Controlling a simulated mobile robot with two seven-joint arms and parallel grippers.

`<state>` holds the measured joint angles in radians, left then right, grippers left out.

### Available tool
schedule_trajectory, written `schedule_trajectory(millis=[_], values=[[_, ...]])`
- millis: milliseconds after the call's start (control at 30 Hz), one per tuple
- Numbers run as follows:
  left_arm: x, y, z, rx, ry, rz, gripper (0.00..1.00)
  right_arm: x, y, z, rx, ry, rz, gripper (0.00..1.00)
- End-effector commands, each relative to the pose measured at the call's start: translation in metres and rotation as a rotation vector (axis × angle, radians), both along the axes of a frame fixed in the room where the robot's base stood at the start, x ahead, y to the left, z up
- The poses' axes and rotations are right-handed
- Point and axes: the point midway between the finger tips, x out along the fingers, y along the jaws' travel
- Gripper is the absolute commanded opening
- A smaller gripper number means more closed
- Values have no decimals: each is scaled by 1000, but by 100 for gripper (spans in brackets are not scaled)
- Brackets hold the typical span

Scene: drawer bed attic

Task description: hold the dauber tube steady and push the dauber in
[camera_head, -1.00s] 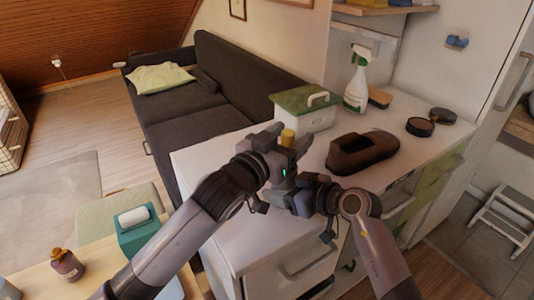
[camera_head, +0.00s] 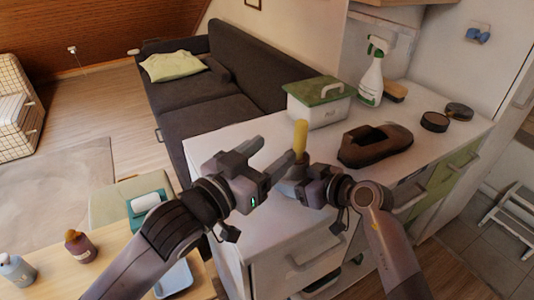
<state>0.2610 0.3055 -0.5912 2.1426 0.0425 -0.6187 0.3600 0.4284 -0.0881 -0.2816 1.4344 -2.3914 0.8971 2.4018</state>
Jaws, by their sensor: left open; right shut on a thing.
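The yellow dauber tube (camera_head: 300,138) stands roughly upright above the front part of the white cabinet top. My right gripper (camera_head: 297,170) is shut on its lower part, which is mostly hidden by the fingers. I cannot tell the dauber apart from the tube at this size. My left gripper (camera_head: 274,152) is open and empty, just left of the tube. Its two fingers point toward the tube, and the tube is not between them.
A brown shoe (camera_head: 375,152) lies on the white cabinet top (camera_head: 225,142). A green-lidded box (camera_head: 318,112), spray bottle (camera_head: 371,80), brush (camera_head: 396,92) and round tins (camera_head: 434,122) stand behind. A wooden table (camera_head: 108,262) with bottles is at lower left.

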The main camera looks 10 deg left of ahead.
Motion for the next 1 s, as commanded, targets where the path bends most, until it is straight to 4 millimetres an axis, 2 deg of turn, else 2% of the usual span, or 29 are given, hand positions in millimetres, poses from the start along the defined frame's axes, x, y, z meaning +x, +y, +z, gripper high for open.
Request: schedule_trajectory(millis=[133, 167, 200, 233, 667, 1000], values=[[0, 0, 0, 0, 0, 0, 62, 0, 0, 0, 1, -1, 0, 30], [0, 0, 0, 0, 0, 0, 62, 0, 0, 0, 1, -1, 0, 74], [0, 0, 0, 0, 0, 0, 62, 0, 0, 0, 1, -1, 0, 87], [0, 0, 0, 0, 0, 0, 62, 0, 0, 0, 1, -1, 0, 94], [0, 0, 0, 0, 0, 0, 62, -3, -5, 2, 1, -1, -1, 94], [0, 0, 0, 0, 0, 0, 62, -31, -39, 20, -1, -1, -1, 94]])
